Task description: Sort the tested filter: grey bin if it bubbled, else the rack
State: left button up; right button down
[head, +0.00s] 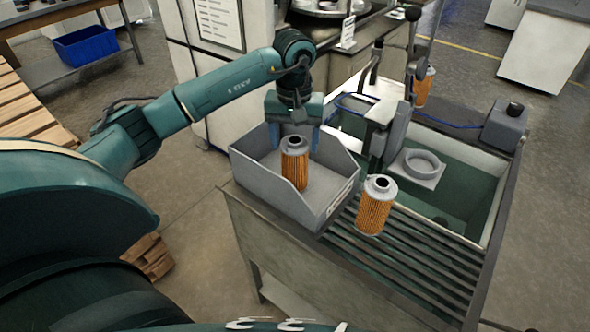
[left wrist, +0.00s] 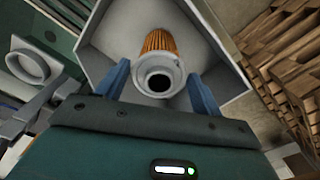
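An orange pleated filter (head: 294,165) with a grey holed cap is upright inside the grey bin (head: 330,206); it also shows in the left wrist view (left wrist: 160,62). My left gripper (head: 293,140) is just above it, fingers spread wide on either side of the cap, with gaps visible on both sides in the left wrist view. Whether the filter's base rests on the bin floor is hard to tell. A second filter (head: 375,207) stands on the slatted rack (head: 425,250) right of the bin. A third filter (head: 423,88) is farther back, partly hidden behind a post. My right gripper is out of view.
A tank (head: 465,190) with greenish liquid lies behind the slats, with a grey ring fixture (head: 421,166) and a clamp post (head: 380,130) at it. A dark box (head: 503,127) sits on its far right corner. Wooden pallets (head: 30,120) are at left.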

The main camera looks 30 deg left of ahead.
pick_arm(q)
jog(key=o, duration=0.3)
jog(key=shift+o, duration=0.2)
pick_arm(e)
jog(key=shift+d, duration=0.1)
pick_arm(q)
notch_tip(320, 180, up, 13)
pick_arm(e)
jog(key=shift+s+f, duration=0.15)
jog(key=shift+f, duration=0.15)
pick_arm(q)
jog(key=shift+r, duration=0.1)
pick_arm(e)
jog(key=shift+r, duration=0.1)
